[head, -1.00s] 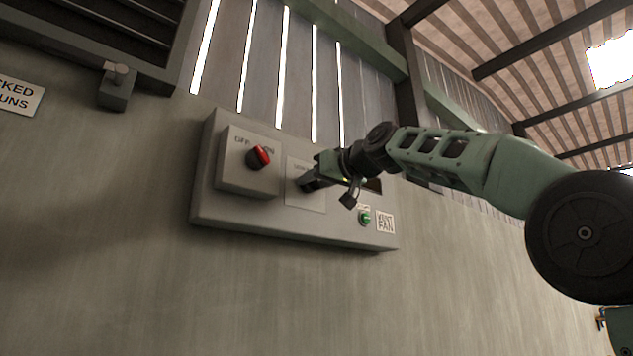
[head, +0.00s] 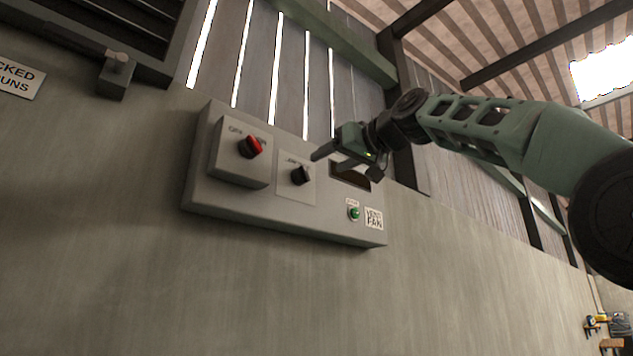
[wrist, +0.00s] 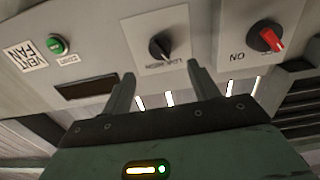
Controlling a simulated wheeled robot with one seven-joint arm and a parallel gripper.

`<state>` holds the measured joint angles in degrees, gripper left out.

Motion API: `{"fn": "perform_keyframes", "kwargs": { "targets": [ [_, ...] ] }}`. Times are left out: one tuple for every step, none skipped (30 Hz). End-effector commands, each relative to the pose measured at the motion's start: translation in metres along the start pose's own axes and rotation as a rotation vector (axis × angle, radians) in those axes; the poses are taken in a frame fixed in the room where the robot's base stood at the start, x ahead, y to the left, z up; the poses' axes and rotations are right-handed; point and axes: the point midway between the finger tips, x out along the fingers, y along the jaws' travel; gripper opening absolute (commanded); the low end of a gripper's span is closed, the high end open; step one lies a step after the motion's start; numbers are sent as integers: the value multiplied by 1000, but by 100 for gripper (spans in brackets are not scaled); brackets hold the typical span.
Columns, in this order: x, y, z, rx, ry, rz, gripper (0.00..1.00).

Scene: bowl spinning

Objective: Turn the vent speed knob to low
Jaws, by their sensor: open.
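The black vent speed knob (head: 300,175) sits on a pale square plate in the middle of the grey control panel (head: 230,206). In the wrist view the knob (wrist: 160,46) lies ahead of my fingers, with its label plate upside down and a pale pointer line on its face. My gripper (head: 324,160) is open and empty, in front of the panel, up and right of the knob in the head view. In the wrist view its two fingers (wrist: 158,80) are spread apart with clear space between them and the knob. I cannot read the pointer's exact setting.
A red-handled on/off switch (head: 250,147) is on a raised box left of the knob. A green button (head: 354,213) and a "VENT FAN" label (head: 374,219) are at the right. A dark display window (head: 350,177) lies below my gripper. The wall below is clear.

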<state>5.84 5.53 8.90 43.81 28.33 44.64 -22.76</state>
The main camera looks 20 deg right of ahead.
Motion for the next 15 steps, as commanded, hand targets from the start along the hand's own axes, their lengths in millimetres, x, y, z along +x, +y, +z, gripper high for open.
{"fn": "perform_keyframes", "kwargs": {
  "targets": [
    [-14, 1, 5, -2, 3, 4, 60],
    [-21, 1, 4, -2, 5, 4, 60],
    [-30, 1, 5, -2, 3, 4, 60],
    [-36, 1, 4, -2, 3, 5, 60],
    [-42, 1, 4, -2, 3, 4, 60],
    [-50, 1, 4, -2, 3, 5, 60],
    [-55, 1, 4, -2, 2, 4, 60],
    [-60, 0, 3, -2, 2, 3, 60],
    [-65, 1, 2, -2, 2, 3, 60],
    [-69, 1, 2, -2, 1, 3, 60],
    [-73, 1, 2, -2, 1, 3, 60],
    [-76, 1, 1, -1, 2, 3, 60],
    [-78, 1, 1, -1, 1, 2, 60],
    [-80, 1, 1, -1, 0, 2, 60],
    [-82, 1, 1, -1, -1, 2, 60]
  ]
}}
